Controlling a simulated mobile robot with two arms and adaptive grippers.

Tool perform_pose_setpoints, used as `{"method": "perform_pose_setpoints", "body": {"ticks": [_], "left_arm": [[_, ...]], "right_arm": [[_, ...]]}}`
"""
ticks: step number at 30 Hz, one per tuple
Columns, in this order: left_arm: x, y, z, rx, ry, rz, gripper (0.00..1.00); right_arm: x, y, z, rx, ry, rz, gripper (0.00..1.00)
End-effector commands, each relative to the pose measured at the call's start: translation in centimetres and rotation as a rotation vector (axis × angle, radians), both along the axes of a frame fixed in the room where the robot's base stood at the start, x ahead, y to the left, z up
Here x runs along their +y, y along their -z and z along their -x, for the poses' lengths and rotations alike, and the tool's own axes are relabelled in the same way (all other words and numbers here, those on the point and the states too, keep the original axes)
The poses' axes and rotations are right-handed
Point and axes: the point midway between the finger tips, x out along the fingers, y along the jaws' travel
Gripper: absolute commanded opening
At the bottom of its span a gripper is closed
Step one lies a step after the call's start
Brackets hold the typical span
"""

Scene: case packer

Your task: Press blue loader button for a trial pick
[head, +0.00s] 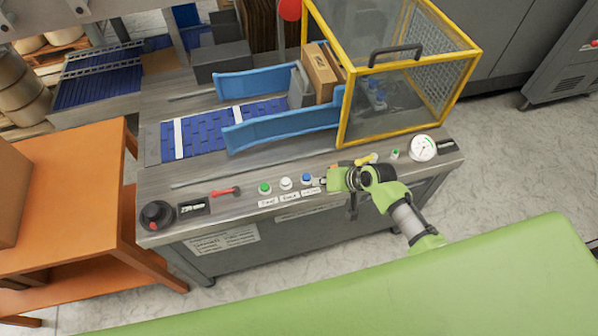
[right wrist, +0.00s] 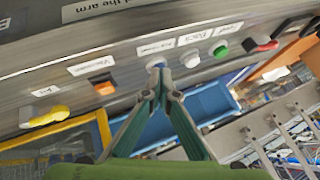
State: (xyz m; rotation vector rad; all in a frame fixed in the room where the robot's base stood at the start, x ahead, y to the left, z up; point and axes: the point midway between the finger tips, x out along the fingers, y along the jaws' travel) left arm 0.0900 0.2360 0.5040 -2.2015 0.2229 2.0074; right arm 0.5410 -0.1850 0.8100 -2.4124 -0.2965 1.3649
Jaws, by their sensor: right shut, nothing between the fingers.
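The blue button (head: 307,179) sits on the sloped front panel of the grey machine, at the right end of a row with a white button (head: 286,183) and a green button (head: 265,187). My right gripper (head: 322,182) is shut and empty just right of the blue button in the head view. In the right wrist view the closed fingertips (right wrist: 158,70) are right at the blue button (right wrist: 155,64) and partly cover it. I cannot tell whether they touch it or whether it is pressed in. My left gripper is out of view.
A red lever (head: 225,191) and black knob (head: 157,214) lie left along the panel. A yellow lever (right wrist: 45,117) and orange switch (right wrist: 103,87) lie on the other side. A yellow-framed guard (head: 343,112) stands behind, beside cartons (head: 321,75) between blue rails (head: 270,130).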

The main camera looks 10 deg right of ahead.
Motion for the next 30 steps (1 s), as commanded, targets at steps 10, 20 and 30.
{"method": "perform_pose_setpoints", "body": {"ticks": [10, 20, 30], "left_arm": [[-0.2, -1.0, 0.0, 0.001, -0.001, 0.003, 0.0], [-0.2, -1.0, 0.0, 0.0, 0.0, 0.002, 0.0], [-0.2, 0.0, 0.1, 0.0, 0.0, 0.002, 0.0]], "right_arm": [[0.9, -7.6, -4.7, -0.068, 0.0, -0.108, 0.0], [1.0, -8.2, -5.0, -0.072, 0.0, -0.119, 0.0], [1.0, -7.1, -5.0, -0.072, 0.0, -0.119, 0.0]]}}
